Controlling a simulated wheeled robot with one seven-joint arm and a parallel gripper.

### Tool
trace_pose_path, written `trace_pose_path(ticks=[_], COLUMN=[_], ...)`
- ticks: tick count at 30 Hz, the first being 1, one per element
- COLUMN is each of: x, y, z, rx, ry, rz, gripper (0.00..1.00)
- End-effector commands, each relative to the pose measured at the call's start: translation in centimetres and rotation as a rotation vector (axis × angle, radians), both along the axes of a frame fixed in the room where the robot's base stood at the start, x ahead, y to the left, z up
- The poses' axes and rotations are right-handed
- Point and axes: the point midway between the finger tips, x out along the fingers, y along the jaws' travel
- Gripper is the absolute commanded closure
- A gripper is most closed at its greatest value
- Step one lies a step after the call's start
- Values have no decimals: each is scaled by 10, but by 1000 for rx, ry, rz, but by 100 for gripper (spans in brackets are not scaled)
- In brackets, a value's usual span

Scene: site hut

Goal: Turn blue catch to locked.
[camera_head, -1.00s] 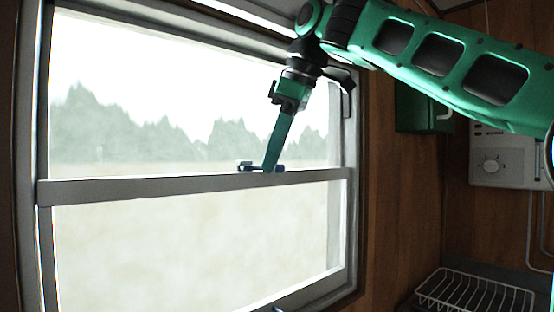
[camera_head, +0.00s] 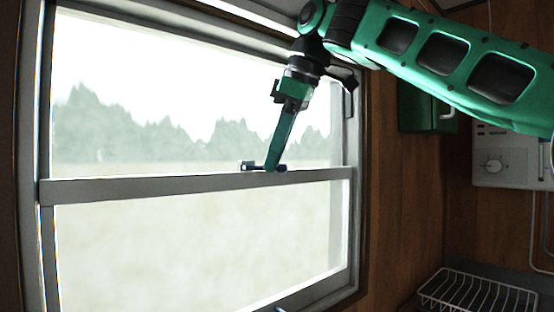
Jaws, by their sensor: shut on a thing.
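The blue catch (camera_head: 252,165) sits on top of the window's horizontal middle rail (camera_head: 180,187), right of its centre.
The window frame's right post (camera_head: 347,130) stands close to my gripper. A dark handle (camera_head: 349,98) is on that post. A green box (camera_head: 425,108) and a white control panel (camera_head: 500,158) are on the wood wall. A white wire rack (camera_head: 478,294) sits lower right.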

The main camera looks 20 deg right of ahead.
Motion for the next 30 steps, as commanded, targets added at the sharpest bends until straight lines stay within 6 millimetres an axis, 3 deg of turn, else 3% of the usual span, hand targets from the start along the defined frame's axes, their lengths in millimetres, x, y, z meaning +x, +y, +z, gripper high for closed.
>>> trace_pose_path(ticks=[4, 6, 7, 19, 30], x=[3, 3, 3, 0, -10], y=[0, 0, 0, -1, -12], z=[1, 1, 1, 7, 53], rx=[3, 3, 3, 1, 0], ry=[-7, -7, -7, -6, -6], rz=[-7, -6, -6, -1, -4], gripper=[100, 79, 75, 75, 75])
